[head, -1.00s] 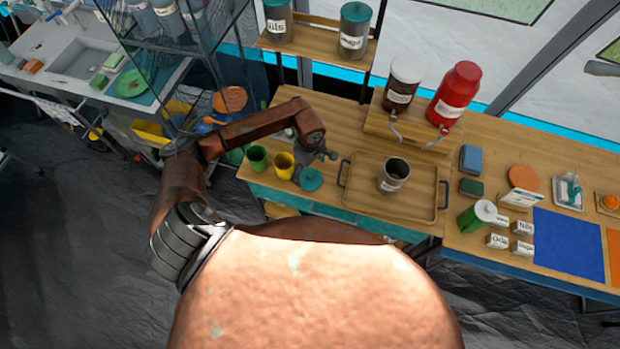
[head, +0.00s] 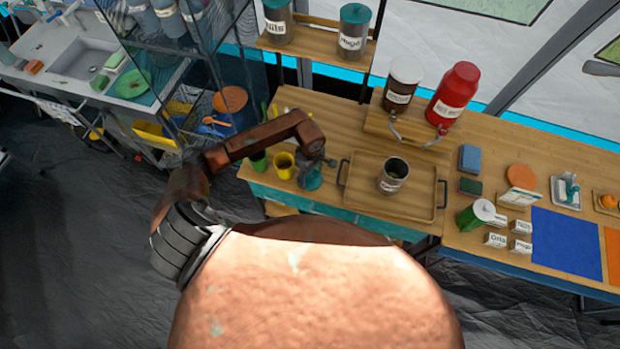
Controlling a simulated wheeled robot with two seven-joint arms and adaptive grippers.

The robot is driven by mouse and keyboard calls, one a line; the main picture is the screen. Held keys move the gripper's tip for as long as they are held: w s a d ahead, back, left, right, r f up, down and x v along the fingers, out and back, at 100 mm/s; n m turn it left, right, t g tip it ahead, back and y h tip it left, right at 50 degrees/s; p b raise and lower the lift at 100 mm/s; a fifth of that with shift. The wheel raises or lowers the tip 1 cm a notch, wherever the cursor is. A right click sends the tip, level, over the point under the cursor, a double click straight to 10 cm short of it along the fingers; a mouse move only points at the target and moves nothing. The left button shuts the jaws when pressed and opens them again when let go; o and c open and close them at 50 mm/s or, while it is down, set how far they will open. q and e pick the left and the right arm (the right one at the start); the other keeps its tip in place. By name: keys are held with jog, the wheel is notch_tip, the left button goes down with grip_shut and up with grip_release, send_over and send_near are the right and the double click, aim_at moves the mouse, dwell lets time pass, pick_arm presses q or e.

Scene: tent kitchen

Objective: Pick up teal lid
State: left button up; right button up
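The teal lid (head: 311,183) lies at the front edge of the wooden counter, between the yellow cup and the tray. It is partly covered by my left gripper (head: 313,175), which points down right over it. The fingers overlap the lid in the picture. They are too small and dark to tell whether they touch it or how far apart they are. An open metal canister (head: 393,176) without a lid stands on the wooden tray (head: 420,203) to the right. My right gripper is not in view.
A yellow cup (head: 284,167) and a green cup (head: 258,161) stand left of the lid, close to my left arm. The tray's black handle is just right of the gripper.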

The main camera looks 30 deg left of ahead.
pick_arm(q)
jog(key=c, duration=0.5)
jog(key=shift+c, duration=0.7)
